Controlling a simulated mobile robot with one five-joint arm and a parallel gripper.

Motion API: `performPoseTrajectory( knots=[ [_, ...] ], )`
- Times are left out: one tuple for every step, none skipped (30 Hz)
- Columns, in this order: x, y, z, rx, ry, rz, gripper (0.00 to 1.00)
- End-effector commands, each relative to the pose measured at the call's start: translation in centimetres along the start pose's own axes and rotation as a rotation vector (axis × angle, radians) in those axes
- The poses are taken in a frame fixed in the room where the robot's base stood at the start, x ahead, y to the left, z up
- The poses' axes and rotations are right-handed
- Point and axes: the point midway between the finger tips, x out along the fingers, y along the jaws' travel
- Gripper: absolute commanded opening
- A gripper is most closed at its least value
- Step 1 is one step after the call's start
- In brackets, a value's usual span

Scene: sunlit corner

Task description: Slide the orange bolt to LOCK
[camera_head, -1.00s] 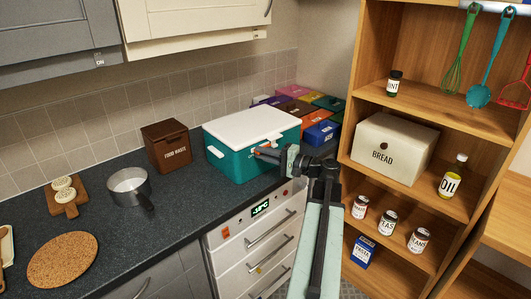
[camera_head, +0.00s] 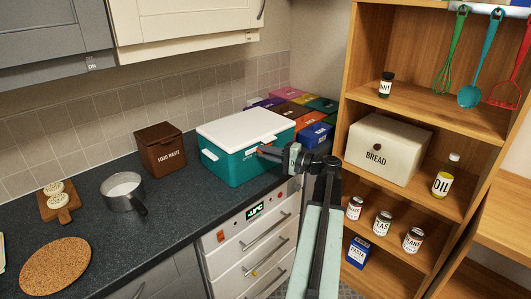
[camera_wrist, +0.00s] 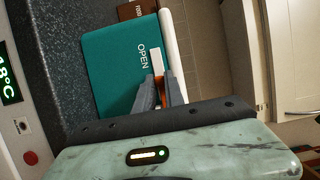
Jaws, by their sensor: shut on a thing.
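A teal cool box (camera_head: 232,165) with a white lid stands on the dark counter. Its front also fills part of the wrist view (camera_wrist: 112,70), with the word OPEN printed there. The orange bolt (camera_wrist: 159,88) shows in the wrist view as a small patch between my fingers, near a white strip on the box. My gripper (camera_wrist: 160,92) is shut on the bolt; it also shows at the box's front right in the head view (camera_head: 265,151). Most of the bolt is hidden by the fingers. No LOCK lettering is readable.
A brown food waste bin (camera_head: 160,148), a saucepan (camera_head: 123,192) and a cork mat (camera_head: 55,266) stand left on the counter. Coloured boxes (camera_head: 315,135) crowd behind the cool box. A wooden shelf with a bread bin (camera_head: 386,150) stands close on the right.

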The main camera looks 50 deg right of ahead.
Motion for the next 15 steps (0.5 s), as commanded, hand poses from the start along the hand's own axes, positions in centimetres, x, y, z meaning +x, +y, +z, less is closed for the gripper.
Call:
performPoseTrajectory(
  knots=[
    [-0.06,0.04,-0.13,0.000,0.005,0.001,0.16],
    [-0.05,0.03,-0.14,0.000,0.005,0.001,0.25],
    [-0.04,0.03,-0.13,0.000,0.005,0.001,0.36],
    [-0.04,0.03,-0.12,0.000,0.005,0.001,0.36],
    [-0.03,0.02,-0.11,0.000,0.004,0.001,0.36],
    [-0.02,0.02,-0.10,0.000,0.004,0.001,0.36],
    [-0.01,0.02,-0.09,0.000,0.004,0.000,0.36],
    [-0.01,0.01,-0.09,0.000,0.003,0.000,0.36],
    [0.00,0.01,-0.07,0.000,0.003,0.000,0.36],
    [0.01,0.01,-0.07,0.000,0.003,0.000,0.36],
    [0.01,0.01,-0.06,0.000,0.003,0.000,0.36],
    [-0.03,0.00,-0.06,0.000,0.003,0.000,0.36],
    [-0.14,0.00,-0.06,0.000,0.003,0.000,0.36],
    [-0.34,0.00,-0.06,0.000,0.003,0.000,0.36],
    [-0.78,0.00,-0.07,0.000,0.004,0.000,0.36]
  ],
)
